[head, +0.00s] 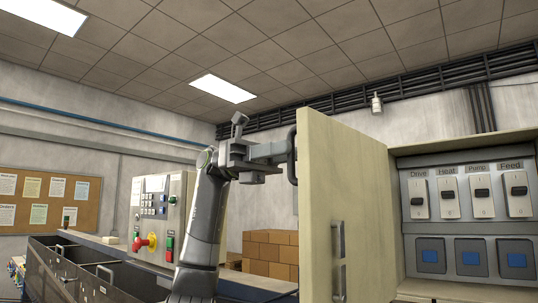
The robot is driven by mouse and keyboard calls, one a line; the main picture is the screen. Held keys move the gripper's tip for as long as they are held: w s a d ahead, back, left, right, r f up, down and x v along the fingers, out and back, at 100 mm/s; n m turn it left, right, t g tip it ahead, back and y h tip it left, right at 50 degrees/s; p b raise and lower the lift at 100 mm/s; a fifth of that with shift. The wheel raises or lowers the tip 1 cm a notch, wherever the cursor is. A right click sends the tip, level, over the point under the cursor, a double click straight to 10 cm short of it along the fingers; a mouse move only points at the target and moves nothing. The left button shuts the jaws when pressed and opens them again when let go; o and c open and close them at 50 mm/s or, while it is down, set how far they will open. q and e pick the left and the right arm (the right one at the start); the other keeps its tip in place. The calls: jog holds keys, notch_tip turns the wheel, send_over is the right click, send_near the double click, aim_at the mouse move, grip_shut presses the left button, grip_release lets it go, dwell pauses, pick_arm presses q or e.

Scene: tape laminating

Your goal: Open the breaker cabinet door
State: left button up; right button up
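The breaker cabinet (395,150) stands at the right, its beige door (345,200) swung wide open toward me. Several labelled switches show inside. A dark handle (292,155) is on the door's left, outer side. My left gripper (278,158) is raised with its fingers reaching right to this handle. The fingers overlap the handle in the view, so I cannot tell whether they are closed around it or only beside it. My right gripper is not in view.
A grey bar handle (338,262) is low on the door. A control panel (160,215) with a red knob stands left of my arm. Dark bins (75,268) are at the lower left. Cardboard boxes (270,252) are stacked behind. The space above the gripper is clear.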

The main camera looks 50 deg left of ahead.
pick_arm(q)
jog(key=s+a+p, duration=0.2)
jog(key=a, duration=0.9)
jog(key=shift+a, duration=0.25)
dwell(0.3)
